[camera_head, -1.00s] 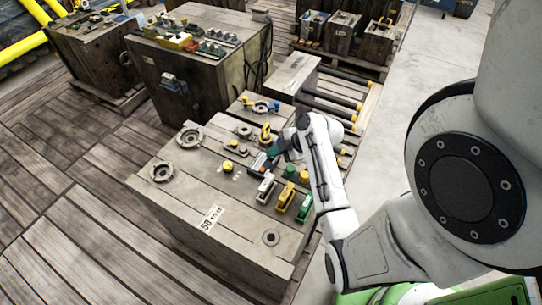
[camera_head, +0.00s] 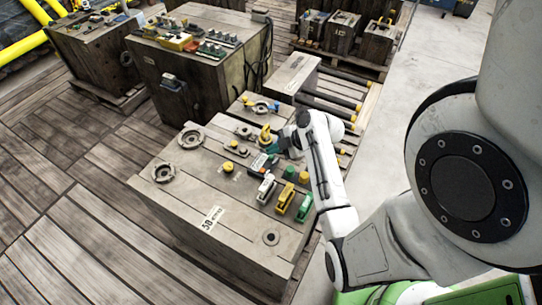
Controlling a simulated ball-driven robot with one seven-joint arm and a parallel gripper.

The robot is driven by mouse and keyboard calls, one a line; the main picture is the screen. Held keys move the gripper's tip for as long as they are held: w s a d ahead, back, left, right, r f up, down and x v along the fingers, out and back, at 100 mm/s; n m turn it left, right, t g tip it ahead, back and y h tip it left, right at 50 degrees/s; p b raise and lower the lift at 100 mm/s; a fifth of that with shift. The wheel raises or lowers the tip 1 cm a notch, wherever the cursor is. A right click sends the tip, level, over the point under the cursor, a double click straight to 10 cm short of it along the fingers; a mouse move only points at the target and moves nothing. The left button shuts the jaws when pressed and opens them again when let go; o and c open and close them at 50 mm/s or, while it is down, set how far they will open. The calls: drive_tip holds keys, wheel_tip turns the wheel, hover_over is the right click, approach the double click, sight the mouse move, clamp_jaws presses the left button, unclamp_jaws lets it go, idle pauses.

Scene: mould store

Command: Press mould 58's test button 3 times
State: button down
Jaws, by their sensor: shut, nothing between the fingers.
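I cannot tell which is the test button.
A white lever (camera_head: 266,188), a yellow lever (camera_head: 285,199) and a green lever (camera_head: 304,208) stand on the near right of the top. A yellow and blue valve (camera_head: 262,106) is at the back. Another mould (camera_head: 190,85) stands behind. Open floor lies left.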

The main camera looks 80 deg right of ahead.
drive_tip(key=shift+r+p, duration=1.75)
drive_tip(key=shift+r, duration=0.7)
idle(0.7)
